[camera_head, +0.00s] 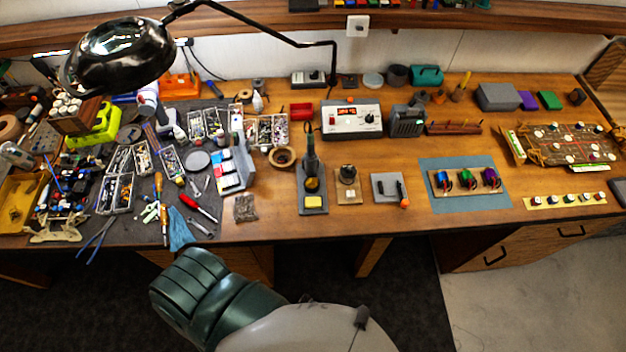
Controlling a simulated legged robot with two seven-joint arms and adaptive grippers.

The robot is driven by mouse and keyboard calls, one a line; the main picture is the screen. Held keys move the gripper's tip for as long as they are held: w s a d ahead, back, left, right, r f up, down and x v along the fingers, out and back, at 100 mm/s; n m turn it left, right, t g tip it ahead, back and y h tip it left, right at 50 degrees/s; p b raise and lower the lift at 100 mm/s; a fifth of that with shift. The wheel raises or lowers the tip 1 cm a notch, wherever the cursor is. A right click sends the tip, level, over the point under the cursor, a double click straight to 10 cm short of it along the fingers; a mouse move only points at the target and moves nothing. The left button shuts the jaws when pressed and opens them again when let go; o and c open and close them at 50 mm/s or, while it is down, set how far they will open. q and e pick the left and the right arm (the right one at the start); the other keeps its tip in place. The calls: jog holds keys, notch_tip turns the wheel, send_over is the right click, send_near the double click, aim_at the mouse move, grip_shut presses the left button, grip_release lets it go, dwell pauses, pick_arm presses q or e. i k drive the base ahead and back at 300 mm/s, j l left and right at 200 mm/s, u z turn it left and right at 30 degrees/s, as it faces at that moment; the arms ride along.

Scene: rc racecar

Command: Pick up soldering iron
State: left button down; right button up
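The soldering iron (311,158) stands upright in its stand (313,202) near the middle of the workbench. Its dark handle points up, and its tip is hidden in the holder. A yellow sponge (313,202) lies at the front of the stand's base. A white soldering station (351,119) with a display and a knob sits behind it to the right. Neither of my grippers is in view, and nothing is touching the iron.
A roll of tape (282,157) lies left of the stand, and a small brown holder (348,184) stands close on its right. Tools and parts trays (120,193) crowd the left side. A magnifier lamp (120,50) overhangs the back left. Bare wood lies in front of the stand.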

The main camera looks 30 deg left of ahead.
aim_at(310, 155)
jog(key=k+u, duration=0.1)
jog(key=u, duration=0.6)
